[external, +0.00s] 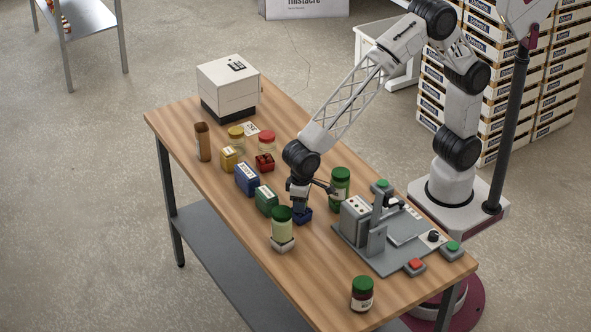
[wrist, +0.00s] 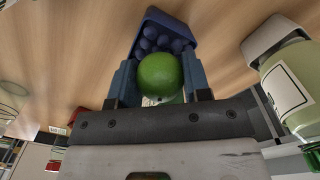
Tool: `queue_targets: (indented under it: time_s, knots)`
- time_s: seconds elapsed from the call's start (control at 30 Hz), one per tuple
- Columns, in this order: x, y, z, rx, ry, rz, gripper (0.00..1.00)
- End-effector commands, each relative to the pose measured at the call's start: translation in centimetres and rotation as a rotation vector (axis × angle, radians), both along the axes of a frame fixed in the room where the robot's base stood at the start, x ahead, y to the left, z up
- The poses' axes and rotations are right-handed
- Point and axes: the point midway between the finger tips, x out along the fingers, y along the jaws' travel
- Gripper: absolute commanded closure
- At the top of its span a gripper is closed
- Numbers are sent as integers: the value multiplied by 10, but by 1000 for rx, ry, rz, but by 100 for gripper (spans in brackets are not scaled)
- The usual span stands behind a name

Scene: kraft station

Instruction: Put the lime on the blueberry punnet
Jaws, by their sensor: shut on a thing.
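The lime (wrist: 160,74) is round and green and sits between the two fingers of my gripper (wrist: 160,82) in the wrist view. My gripper is shut on it. The blueberry punnet (wrist: 169,21), dark blue with several blueberries in it, lies just beyond the lime, which covers part of it. In the external view the punnet (external: 304,216) is on the table directly under my gripper (external: 300,205). The lime cannot be made out there. Whether the lime touches the berries I cannot tell.
A green-lidded jar on a pale base (external: 282,232) stands close by in front, and another green-lidded jar (external: 340,188) behind. Green (external: 266,201) and blue (external: 247,181) boxes lie to the left. A grey machine (external: 385,235) is at right. The near right table surface is mostly clear.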

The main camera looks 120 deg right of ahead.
Motion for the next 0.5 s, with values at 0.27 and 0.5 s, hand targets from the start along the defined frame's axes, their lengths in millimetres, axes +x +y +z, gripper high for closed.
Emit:
queue_targets:
  time_s: [0.27, 0.5]
  knots:
    - [0, 0, -2, 0, 0, 0, 82]
    - [0, 0, -5, 0, 0, 0, 53]
